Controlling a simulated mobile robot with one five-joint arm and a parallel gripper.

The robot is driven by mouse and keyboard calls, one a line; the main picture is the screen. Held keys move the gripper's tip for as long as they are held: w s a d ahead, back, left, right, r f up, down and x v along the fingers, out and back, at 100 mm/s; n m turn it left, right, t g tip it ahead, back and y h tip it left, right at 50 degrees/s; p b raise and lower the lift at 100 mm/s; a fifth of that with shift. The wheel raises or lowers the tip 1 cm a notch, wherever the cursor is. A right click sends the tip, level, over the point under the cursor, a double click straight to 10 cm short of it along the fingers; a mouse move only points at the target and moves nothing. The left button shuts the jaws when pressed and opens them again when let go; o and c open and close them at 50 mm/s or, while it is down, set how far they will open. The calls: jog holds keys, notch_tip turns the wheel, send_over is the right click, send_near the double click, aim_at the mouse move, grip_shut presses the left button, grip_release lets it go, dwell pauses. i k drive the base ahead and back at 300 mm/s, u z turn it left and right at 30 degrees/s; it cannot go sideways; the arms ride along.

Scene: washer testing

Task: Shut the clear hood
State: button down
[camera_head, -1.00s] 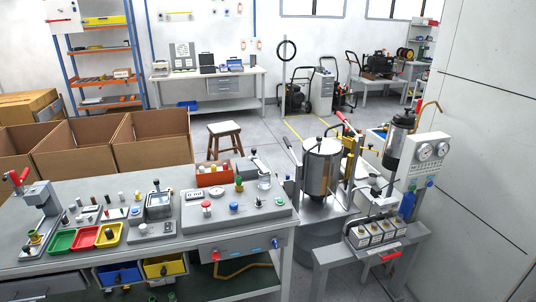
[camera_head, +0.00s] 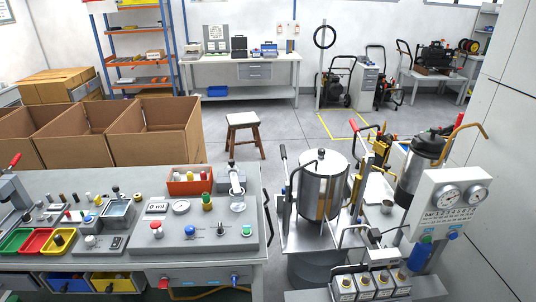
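No part I can name for sure as the clear hood stands out in the camera_head view. A steel cylinder (camera_head: 325,184) with a knobbed lid and an upright vertical strip stands on a metal stand right of the bench. A small grey box (camera_head: 118,209) with a pale, glassy top sits on the bench, and I cannot tell whether that top is a hood. A small clear vessel (camera_head: 237,203) stands at the bench's right end. My gripper is not in view.
The grey bench (camera_head: 200,262) fills the lower left, with a control box (camera_head: 190,243) on it. A gauge panel (camera_head: 455,205) and a low rack of small boxes (camera_head: 368,284) stand at right. Cardboard boxes (camera_head: 155,130) and a stool (camera_head: 244,130) are behind. Open floor lies beyond.

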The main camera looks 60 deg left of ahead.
aim_at(237, 190)
jog(key=u, duration=0.05)
jog(key=i, duration=0.5)
jog(key=u, duration=0.6)
jog(key=k, duration=0.15)
jog(key=u, duration=2.6)
jog(key=i, duration=0.95)
jog(key=u, duration=0.3)
jog(key=k, duration=0.65)
jog(key=z, duration=0.3)
jog(key=i, duration=0.7)
jog(key=u, duration=0.05)
